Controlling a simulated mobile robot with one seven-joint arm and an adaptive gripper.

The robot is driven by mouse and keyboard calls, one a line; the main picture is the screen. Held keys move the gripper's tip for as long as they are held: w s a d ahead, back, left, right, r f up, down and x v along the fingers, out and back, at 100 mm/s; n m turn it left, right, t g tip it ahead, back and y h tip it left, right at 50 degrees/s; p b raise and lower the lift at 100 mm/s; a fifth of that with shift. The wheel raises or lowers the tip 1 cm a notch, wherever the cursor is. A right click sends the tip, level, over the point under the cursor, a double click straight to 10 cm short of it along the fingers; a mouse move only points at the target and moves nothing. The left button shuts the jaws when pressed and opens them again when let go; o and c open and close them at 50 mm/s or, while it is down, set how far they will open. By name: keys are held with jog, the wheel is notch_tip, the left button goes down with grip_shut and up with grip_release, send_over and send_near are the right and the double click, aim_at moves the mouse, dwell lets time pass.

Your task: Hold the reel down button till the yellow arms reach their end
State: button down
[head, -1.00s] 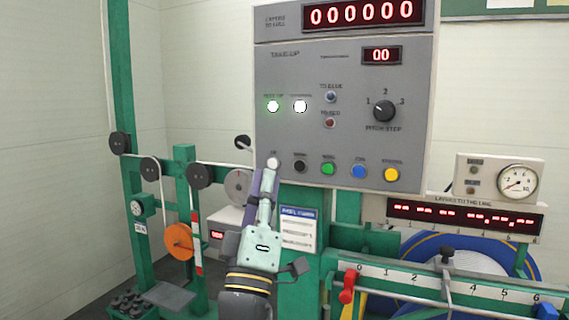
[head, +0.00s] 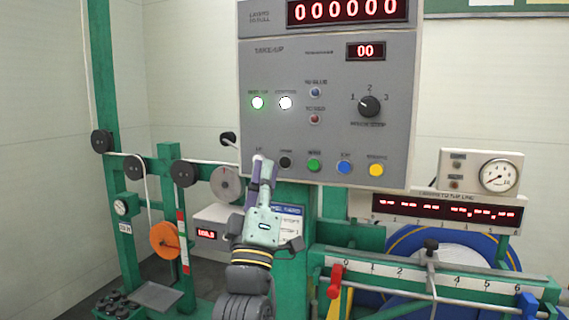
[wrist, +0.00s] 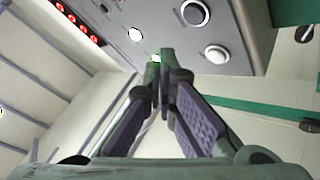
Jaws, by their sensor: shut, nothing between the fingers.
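The grey control panel (head: 330,125) fills the middle of the head view. Along its lower edge are a white button (head: 258,158) at the left, labelled UP, a black button (head: 285,163) labelled DOWN, then green, blue and yellow ones. My gripper (head: 266,159) is shut and empty, its tips between the white and black buttons and partly over the white one. I cannot tell whether it touches the panel. In the wrist view its closed tips (wrist: 160,66) point at the panel. A blue reel (head: 482,255) stands low at the right; a narrow yellow part (head: 346,303) shows below the red lever.
A green frame with black pulleys (head: 184,173) and an orange wheel (head: 165,239) stands left. A ruler rail (head: 470,281) with a red lever (head: 335,279) crosses the lower right. A gauge box (head: 479,172) and a red display (head: 447,212) sit right of the panel.

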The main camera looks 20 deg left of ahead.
aim_at(285, 162)
jog(key=shift+w, duration=1.65)
jog(key=shift+w+d, duration=0.1)
jog(key=shift+w, duration=0.05)
jog(key=shift+w, duration=0.25)
